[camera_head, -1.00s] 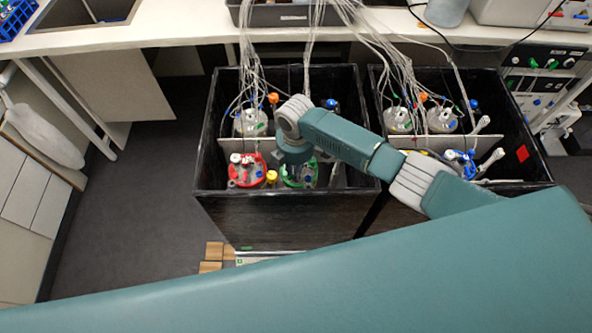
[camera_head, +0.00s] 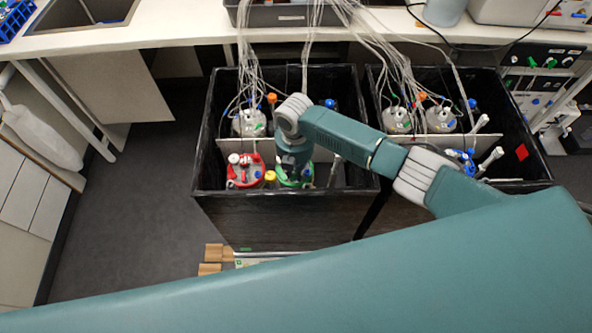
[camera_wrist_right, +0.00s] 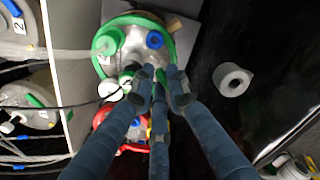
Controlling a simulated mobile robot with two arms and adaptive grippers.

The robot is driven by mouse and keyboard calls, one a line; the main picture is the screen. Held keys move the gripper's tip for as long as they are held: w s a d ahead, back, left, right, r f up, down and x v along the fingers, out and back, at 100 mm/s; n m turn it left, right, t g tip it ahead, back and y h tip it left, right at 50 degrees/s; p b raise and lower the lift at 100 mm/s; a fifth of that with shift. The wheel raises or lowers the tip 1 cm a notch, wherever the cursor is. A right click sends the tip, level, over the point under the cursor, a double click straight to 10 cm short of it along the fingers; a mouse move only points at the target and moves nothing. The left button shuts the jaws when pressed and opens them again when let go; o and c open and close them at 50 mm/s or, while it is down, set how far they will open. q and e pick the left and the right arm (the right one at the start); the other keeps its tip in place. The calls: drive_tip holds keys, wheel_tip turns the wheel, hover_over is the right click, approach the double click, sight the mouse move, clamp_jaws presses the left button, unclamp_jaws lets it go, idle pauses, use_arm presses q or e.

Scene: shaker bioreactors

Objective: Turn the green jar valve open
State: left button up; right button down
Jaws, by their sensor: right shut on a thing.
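The green jar (camera_head: 306,180) stands in the front compartment of the left black box, partly hidden under my right arm. In the right wrist view, its green rim (camera_wrist_right: 168,52) surrounds a grey lid with a blue port (camera_wrist_right: 154,40) and a green fitting (camera_wrist_right: 106,40). My right gripper (camera_wrist_right: 158,84) is over the lid, its fingers closed together on the green jar valve. The valve is mostly hidden between the fingertips, so its angle cannot be told. My left gripper is not in view.
A red-lidded jar (camera_head: 241,178) and a yellow cap (camera_head: 270,176) stand close left of the green jar. Grey jars (camera_head: 249,124) with tubes and cables stand behind a divider. The black box walls (camera_head: 204,150) surround them. A second box with a blue-lidded jar (camera_head: 467,157) is to the right.

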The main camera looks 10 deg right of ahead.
drive_tip(key=shift+s+a+f, duration=0.15)
drive_tip(key=shift+s+a, duration=0.1)
drive_tip(key=shift+a, duration=0.15)
idle(0.4)
drive_tip(key=c, duration=1.9)
unclamp_jaws()
drive_tip(key=shift+o, duration=0.5)
drive_tip(key=shift+w, duration=0.25)
drive_tip(key=shift+d, duration=0.1)
